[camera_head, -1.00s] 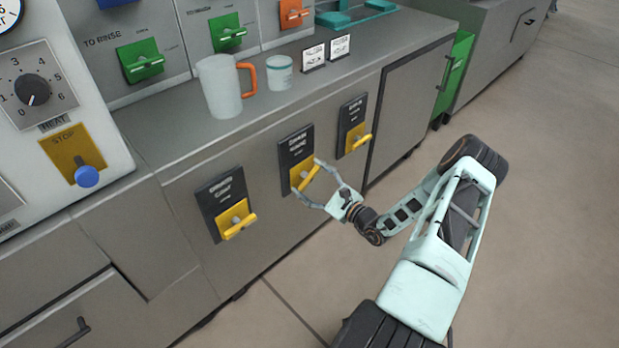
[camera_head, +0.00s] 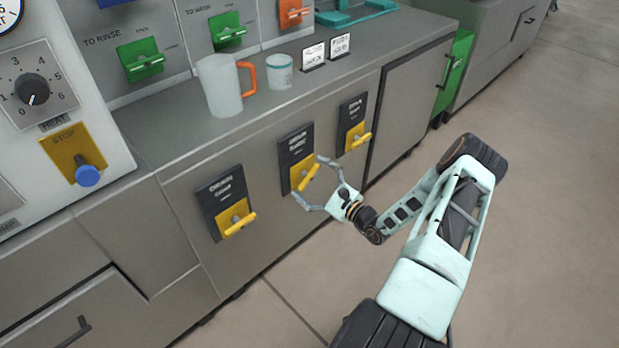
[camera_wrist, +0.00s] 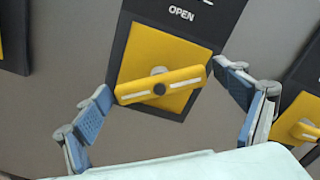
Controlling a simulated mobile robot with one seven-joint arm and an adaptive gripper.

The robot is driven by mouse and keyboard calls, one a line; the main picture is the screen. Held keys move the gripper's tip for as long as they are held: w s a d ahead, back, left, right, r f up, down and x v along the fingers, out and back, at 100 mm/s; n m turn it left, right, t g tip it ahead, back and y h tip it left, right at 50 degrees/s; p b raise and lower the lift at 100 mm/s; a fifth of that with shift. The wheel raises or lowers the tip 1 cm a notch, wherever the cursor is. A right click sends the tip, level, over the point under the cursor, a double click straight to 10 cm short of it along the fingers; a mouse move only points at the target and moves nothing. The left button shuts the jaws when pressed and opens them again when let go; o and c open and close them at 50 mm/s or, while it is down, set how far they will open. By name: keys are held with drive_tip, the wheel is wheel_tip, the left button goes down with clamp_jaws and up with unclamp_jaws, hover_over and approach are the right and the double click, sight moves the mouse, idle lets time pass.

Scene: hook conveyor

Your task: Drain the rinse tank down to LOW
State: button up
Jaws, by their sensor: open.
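Three yellow drain levers on dark plates sit on the grey cabinet front. The middle drain lever (camera_head: 308,177) has a plate whose label seems to read DRAIN RINSE. In the wrist view the yellow lever (camera_wrist: 160,85) lies tilted across its yellow square, under the word OPEN. My gripper (camera_head: 309,180) is open around the middle lever. In the wrist view its blue-padded fingers (camera_wrist: 165,95) stand on either side of the lever, apart from it on the left and close to its right end. The left drain lever (camera_head: 240,223) and right drain lever (camera_head: 360,141) are free. No tank level shows.
A frosted jug (camera_head: 220,87) with an orange handle, a small cup (camera_head: 280,72) and two cards (camera_head: 327,52) stand on the counter. A blue-knobbed STOP lever (camera_head: 88,175) is at left. Floor at right is clear.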

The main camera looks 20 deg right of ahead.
drive_tip(key=v, duration=1.2)
